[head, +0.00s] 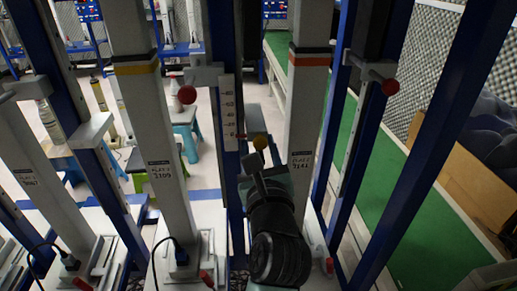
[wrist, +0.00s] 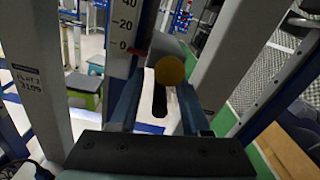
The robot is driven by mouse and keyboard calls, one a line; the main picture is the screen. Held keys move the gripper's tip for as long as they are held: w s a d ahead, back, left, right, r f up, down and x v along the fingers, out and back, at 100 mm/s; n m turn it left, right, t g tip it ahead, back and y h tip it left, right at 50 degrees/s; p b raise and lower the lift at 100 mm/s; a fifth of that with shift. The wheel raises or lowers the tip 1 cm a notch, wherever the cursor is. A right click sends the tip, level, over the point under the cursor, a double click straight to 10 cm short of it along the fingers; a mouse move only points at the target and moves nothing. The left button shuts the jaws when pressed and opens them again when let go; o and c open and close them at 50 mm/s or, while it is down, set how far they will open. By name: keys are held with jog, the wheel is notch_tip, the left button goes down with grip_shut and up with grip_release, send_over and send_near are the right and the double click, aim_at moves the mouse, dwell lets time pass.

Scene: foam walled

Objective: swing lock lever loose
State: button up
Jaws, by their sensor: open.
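My gripper (wrist: 158,92) is open, with one finger on each side of the knob and stem. Neither finger clearly touches them, and I cannot tell how deep the knob sits between the tips. In the head view my gripper (head: 257,164) is just below the knob, its fingers partly hidden by my wrist.
Tall grey posts stand close on the left (head: 160,130) and right (head: 305,110). A blue post with a white number scale (head: 228,110) is just left of the knob. Red-knobbed handles stick out at left (head: 187,94) and right (head: 390,87). A green strip lies at right.

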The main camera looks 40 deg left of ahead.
jog(key=shift+w+a, duration=0.1)
jog(key=shift+c, duration=0.2)
grip_shut()
dwell(1.3)
